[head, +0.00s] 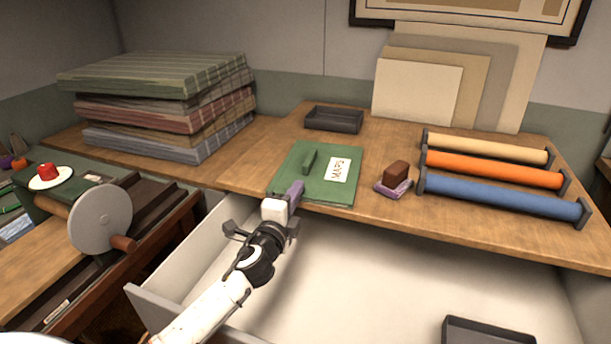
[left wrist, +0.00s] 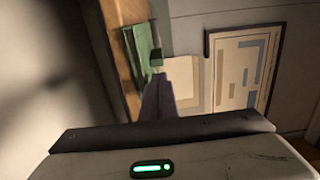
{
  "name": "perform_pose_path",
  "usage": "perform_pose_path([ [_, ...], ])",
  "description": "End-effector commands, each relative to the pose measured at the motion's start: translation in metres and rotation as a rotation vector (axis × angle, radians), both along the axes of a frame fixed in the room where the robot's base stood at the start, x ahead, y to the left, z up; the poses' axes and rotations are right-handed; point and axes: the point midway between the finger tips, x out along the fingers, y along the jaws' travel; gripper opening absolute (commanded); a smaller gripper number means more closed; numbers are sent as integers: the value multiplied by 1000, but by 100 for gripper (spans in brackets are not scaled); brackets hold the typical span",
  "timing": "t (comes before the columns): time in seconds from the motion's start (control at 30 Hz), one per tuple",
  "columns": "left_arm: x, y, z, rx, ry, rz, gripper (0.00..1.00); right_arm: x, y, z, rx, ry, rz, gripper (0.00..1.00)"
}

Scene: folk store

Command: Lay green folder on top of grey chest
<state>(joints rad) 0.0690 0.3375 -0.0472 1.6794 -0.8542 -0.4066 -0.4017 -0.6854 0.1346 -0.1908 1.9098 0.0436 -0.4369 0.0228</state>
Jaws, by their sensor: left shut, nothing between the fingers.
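The green folder (head: 312,190), with a white "MAPS" label and a raised green grip, lies flat on the wooden top at its front edge. It also shows edge-on in the left wrist view (left wrist: 142,42). My left gripper (head: 295,190) is at the folder's front left corner, with its purple fingers shut and empty; in the left wrist view the fingers (left wrist: 158,98) point toward the folder. Whether they touch it I cannot tell. No separate grey chest is clear; a pale grey drawer (head: 160,300) stands open below the wooden top. My right gripper is out of view.
Folded cloths (head: 165,105) are stacked at back left. A dark tray (head: 334,119) is behind the folder. A brown block on a purple base (head: 394,180) and fabric rolls (head: 500,197) lie right. A dark tray (head: 485,332) sits in the drawer. A round-plated device (head: 100,218) stands left.

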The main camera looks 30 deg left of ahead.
Motion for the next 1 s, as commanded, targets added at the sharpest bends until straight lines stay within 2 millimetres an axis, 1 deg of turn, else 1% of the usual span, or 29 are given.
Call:
perform_pose_path([
  [0.03,12,4,2,1,-2,1,0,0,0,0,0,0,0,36],
  [0.2,42,13,1,2,-2,1,0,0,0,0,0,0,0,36],
  [0.37,59,18,0,0,-1,0,0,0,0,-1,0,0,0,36],
  [0.53,66,20,0,1,0,0,0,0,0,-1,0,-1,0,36],
  [0.87,66,21,0,1,0,0,0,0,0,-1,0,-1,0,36],
  [1.0,76,23,-2,0,-2,0,0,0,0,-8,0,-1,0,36],
])
